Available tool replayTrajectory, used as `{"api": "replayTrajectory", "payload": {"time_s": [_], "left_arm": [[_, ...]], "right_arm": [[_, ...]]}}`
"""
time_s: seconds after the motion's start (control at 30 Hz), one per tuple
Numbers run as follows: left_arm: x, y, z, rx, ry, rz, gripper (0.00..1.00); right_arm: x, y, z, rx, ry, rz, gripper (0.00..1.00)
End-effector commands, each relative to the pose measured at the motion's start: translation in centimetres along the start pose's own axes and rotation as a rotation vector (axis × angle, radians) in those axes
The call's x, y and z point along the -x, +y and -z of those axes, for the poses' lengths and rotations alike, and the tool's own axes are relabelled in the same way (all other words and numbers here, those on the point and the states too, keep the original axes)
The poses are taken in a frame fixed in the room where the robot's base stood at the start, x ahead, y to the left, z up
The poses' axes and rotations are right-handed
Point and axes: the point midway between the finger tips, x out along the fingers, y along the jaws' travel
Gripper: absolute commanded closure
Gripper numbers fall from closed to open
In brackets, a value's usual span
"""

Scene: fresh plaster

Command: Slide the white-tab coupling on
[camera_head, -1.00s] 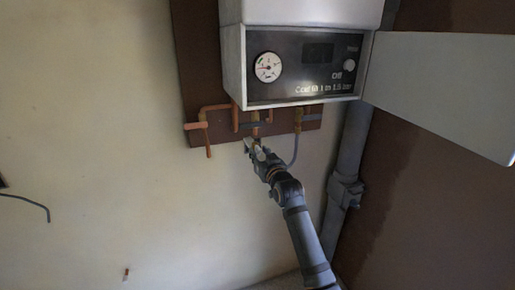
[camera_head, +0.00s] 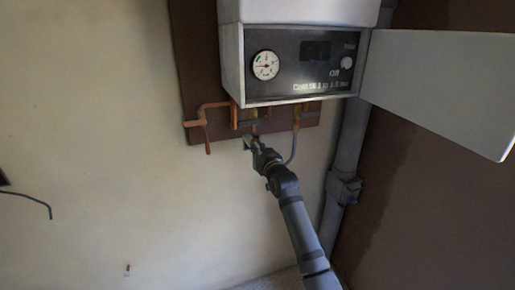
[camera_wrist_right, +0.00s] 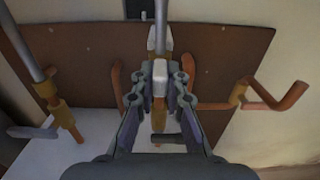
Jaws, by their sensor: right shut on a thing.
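My right gripper (camera_head: 250,144) is below the boiler, at the short middle pipes. In the right wrist view its fingers (camera_wrist_right: 165,74) are closed around a small pale piece (camera_wrist_right: 160,78), which looks like the white-tab coupling. A copper-coloured pipe end (camera_wrist_right: 158,118) shows just below this piece, between the fingers. A grey pipe (camera_wrist_right: 161,22) runs up from it, with another white part (camera_wrist_right: 152,40) beside it. Whether the held piece sits around the pipe or only beside it I cannot tell. My left gripper is not in view.
The white boiler (camera_head: 232,62) hangs above, with its door panel (camera_head: 440,85) swung out right. A copper elbow pipe (camera_head: 207,135) is at the left and a grey hose (camera_head: 294,150) at the right, before a brown board (camera_head: 190,50).

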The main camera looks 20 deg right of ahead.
Motion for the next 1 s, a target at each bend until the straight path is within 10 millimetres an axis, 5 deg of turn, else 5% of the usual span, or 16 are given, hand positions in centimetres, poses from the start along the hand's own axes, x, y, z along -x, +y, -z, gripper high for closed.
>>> {"api": "replayTrajectory", "payload": {"time_s": [0.17, 0.43, 0.73, 0.77, 0.9, 1.0], "left_arm": [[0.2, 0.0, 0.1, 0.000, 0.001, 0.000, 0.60], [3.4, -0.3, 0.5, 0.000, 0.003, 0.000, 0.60], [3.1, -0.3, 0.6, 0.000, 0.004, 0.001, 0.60], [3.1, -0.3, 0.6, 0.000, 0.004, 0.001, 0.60], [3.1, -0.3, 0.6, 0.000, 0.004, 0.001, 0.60], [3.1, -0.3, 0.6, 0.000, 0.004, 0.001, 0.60]], "right_arm": [[0.0, 0.0, 0.5, 0.001, 0.004, 0.000, 1.00], [0.0, 0.0, 4.7, 0.001, 0.006, 0.000, 1.00], [0.0, 0.0, 5.0, 0.001, 0.013, 0.000, 1.00], [0.0, 0.0, 5.1, 0.001, 0.014, 0.000, 0.85], [0.0, 0.0, 5.0, 0.001, 0.011, 0.000, 0.66], [0.0, 0.0, 4.8, 0.001, 0.008, 0.000, 0.64]]}}
